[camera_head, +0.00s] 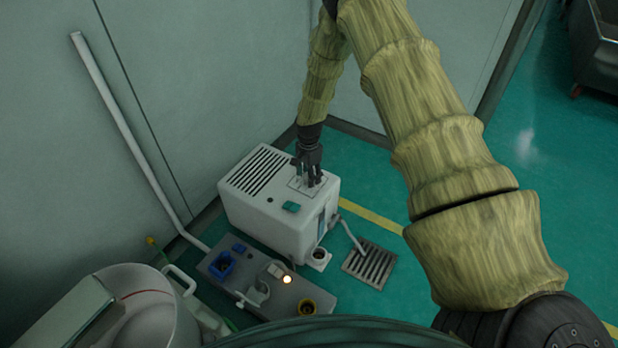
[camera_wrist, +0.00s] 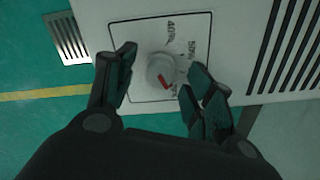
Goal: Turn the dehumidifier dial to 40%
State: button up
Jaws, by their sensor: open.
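The white dehumidifier (camera_head: 262,222) stands on the green floor by the wall, with a black vent grille on its top. In the wrist view its dial (camera_wrist: 160,69) is a round pale knob with a red mark, set in a framed scale plate (camera_wrist: 133,33). The red mark points down and right in the picture, away from the "40%" label at the top; a "50%" label is at the upper right. My gripper (camera_wrist: 157,83) is open, with one finger on each side of the dial. I cannot tell whether they touch it. In the head view my gripper (camera_head: 311,180) hides the dial.
A grey panel (camera_head: 228,262) with blue and yellow fittings and a lit lamp (camera_head: 287,280) lies in front. A floor drain (camera_head: 370,263) is at right. A grey pipe (camera_head: 130,137) leans along the wall.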

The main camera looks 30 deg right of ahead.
jog(key=shift+f, duration=0.45)
jog(key=c, duration=1)
jog(key=shift+c, duration=0.2)
